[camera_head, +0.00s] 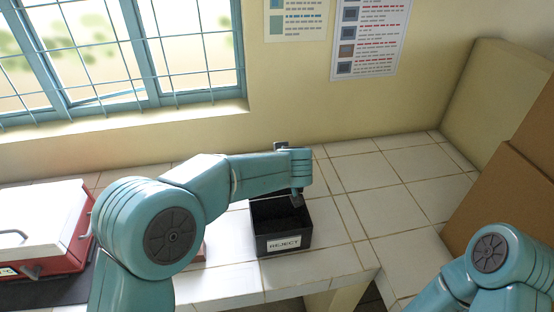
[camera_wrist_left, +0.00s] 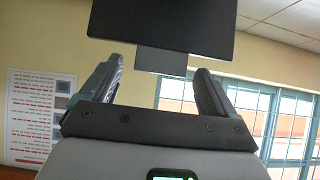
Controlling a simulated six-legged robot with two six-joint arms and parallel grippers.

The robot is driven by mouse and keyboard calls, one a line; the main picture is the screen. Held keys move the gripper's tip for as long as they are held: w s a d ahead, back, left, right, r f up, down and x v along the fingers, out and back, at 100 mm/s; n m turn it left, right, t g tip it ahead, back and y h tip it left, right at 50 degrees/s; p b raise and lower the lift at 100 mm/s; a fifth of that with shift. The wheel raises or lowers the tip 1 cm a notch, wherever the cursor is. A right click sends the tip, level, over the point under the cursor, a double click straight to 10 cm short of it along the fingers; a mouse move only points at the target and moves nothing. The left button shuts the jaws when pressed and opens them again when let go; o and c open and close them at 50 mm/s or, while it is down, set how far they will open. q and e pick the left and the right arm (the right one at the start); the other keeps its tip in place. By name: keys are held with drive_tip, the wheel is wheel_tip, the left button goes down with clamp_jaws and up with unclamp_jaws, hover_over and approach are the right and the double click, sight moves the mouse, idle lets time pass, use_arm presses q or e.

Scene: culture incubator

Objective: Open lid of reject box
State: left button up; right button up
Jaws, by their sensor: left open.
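The black reject box (camera_head: 284,243) with a white "REJECT" label stands on the white tiled counter in the head view. Its top shows a dark recess inside a rim, so it looks open. My left gripper (camera_head: 297,199) is over the box's rear right part, small and partly hidden by my wrist. In the left wrist view its two fingers (camera_wrist_left: 159,68) are apart. A flat black panel (camera_wrist_left: 162,22) with a smaller tab below it shows beyond the fingertips. It may be the box's lid; I cannot tell whether the fingers touch it. My right gripper is out of view.
A red case with a white lid (camera_head: 38,222) sits on a dark mat at the left of the counter. Brown cardboard-like boxes (camera_head: 510,190) stand at the right. The tiles (camera_head: 400,180) right of the reject box are clear. A barred window is behind at left.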

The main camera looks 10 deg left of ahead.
use_arm(q)
drive_tip(key=v, duration=1.5)
drive_tip(key=shift+s+b, duration=0.35)
drive_tip(key=shift+b, duration=0.1)
drive_tip(key=shift+w+r, duration=0.1)
drive_tip(key=shift+r, duration=0.05)
drive_tip(key=shift+s+d, duration=0.1)
drive_tip(key=shift+s, duration=0.1)
